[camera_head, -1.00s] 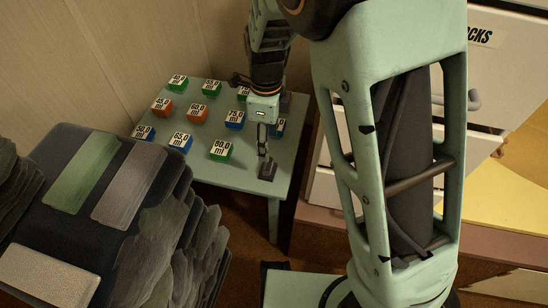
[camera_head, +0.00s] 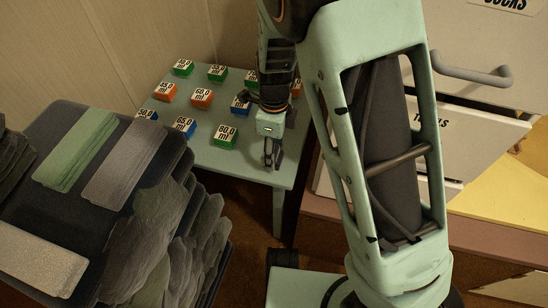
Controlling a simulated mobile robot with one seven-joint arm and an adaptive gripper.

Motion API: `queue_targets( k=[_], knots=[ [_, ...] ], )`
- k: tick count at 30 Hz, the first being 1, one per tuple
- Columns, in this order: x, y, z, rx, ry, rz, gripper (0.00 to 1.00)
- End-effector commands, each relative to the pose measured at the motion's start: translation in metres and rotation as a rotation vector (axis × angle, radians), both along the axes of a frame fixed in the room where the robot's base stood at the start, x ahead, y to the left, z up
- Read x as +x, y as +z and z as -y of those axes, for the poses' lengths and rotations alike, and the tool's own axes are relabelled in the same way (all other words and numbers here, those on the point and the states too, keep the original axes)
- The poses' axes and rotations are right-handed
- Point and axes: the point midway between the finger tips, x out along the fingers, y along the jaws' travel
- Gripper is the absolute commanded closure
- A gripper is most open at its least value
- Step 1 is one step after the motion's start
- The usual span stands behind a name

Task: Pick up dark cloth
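A dark layered cloth pile (camera_head: 108,205) fills the lower left, with rumpled dark grey folds (camera_head: 180,235) hanging down its right side. A green cloth (camera_head: 76,150), a grey cloth (camera_head: 118,165) and a light grey cloth (camera_head: 38,268) lie flat on its top. I cannot tell which dark piece is a separate cloth. My gripper (camera_head: 272,154) points down over the front right part of the small green table, apart from the pile and to its right. Its fingers look narrow and close together, but whether they are shut or hold anything is too small to tell.
White drawers (camera_head: 470,135) stand at the right, one with a grey handle (camera_head: 475,75). Brown floor shows between the pile and the table.

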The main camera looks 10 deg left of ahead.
Motion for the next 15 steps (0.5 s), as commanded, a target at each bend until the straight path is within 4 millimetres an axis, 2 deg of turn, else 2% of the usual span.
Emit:
queue_targets(
  k=[2, 12, 15],
  knots=[
    [0.0001, 0.0009, -0.0001, 0.000, 0.000, 0.000, 0.46],
    [0.0001, 0.0011, -0.0002, 0.000, 0.000, 0.000, 0.84],
    [0.0001, 0.0012, -0.0002, 0.001, 0.000, 0.000, 0.90]
  ],
)
